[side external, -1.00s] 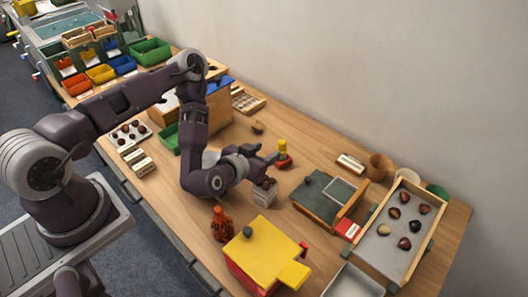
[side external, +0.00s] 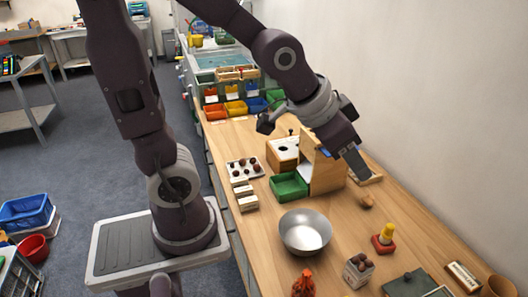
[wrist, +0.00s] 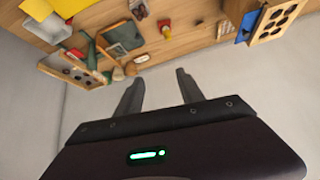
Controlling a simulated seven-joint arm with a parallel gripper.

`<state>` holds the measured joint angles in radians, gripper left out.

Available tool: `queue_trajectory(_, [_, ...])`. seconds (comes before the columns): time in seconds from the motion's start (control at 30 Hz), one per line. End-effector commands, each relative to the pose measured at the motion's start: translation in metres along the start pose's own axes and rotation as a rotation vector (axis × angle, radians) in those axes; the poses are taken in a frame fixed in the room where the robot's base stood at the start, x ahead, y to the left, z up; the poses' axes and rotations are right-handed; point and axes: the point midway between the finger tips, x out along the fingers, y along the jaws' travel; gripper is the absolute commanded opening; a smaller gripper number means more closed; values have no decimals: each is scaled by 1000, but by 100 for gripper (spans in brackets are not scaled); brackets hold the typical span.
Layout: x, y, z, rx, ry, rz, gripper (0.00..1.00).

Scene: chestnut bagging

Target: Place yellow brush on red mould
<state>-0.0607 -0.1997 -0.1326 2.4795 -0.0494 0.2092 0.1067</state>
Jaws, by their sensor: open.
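The yellow brush (side external: 387,231) stands upright on the red mould (side external: 381,244) on the wooden bench. In the wrist view, the brush (wrist: 167,34) and the mould (wrist: 164,23) show small near the top. My gripper (side external: 356,168) is raised over the back of the bench, near the wall and well away from the brush. In the wrist view, my gripper (wrist: 158,77) has its fingers apart, with nothing between them. The exact contact between brush and mould is too small to make out.
A metal bowl (side external: 305,234), a green tray (side external: 289,187) and a wooden box (side external: 326,170) stand left of the brush. A small box of chestnuts (side external: 358,272) and a red bottle (side external: 303,284) are near the front. The wall (side external: 430,90) rises close behind my gripper.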

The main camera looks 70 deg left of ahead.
Motion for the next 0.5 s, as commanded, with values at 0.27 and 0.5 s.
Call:
queue_trajectory(0.27, [-113,-6,98,-122,-141,-22,45])
queue_trajectory(0.5, [-120,-6,109,-134,-162,-21,45])
